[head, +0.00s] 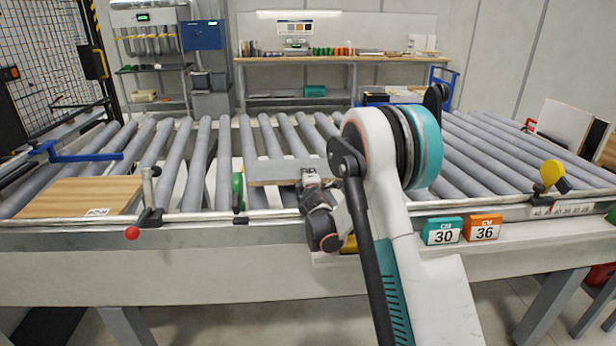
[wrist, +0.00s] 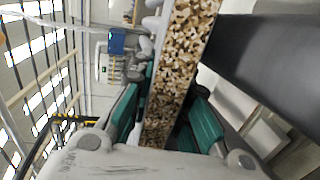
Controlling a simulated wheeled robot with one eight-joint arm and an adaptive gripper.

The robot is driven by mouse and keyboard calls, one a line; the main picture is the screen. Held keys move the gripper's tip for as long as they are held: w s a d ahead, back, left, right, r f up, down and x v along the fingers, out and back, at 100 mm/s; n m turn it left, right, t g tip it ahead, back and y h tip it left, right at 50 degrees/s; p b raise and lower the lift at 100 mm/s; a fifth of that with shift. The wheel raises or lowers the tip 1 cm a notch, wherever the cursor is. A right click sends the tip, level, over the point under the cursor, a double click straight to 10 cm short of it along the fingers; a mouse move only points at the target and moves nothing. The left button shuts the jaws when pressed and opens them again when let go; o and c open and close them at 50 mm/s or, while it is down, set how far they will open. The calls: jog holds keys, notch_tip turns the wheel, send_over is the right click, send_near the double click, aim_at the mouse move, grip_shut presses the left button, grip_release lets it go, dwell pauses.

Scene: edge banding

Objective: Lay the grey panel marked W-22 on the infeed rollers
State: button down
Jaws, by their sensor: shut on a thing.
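My gripper (head: 312,182) is shut on a grey panel (head: 278,171) at the panel's near right part. The panel shows its grey face above the rollers near the middle of the conveyor; whether it touches them I cannot tell. In the wrist view, the panel's speckled chipboard edge (wrist: 183,45) runs between the green finger pads of my gripper (wrist: 165,115). No W-22 mark is readable on it. The infeed rollers (head: 201,160) are grey cylinders in a row across the conveyor.
A wood-toned panel (head: 80,197) with a label lies on the rollers at the left. A red-knobbed lever (head: 132,232), a green clamp (head: 238,190) and a yellow knob (head: 552,173) stand along the front rail. Teal 30 (head: 442,231) and orange 36 (head: 483,228) blocks sit at the front.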

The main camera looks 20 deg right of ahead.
jog(key=shift+c, duration=2)
grip_release()
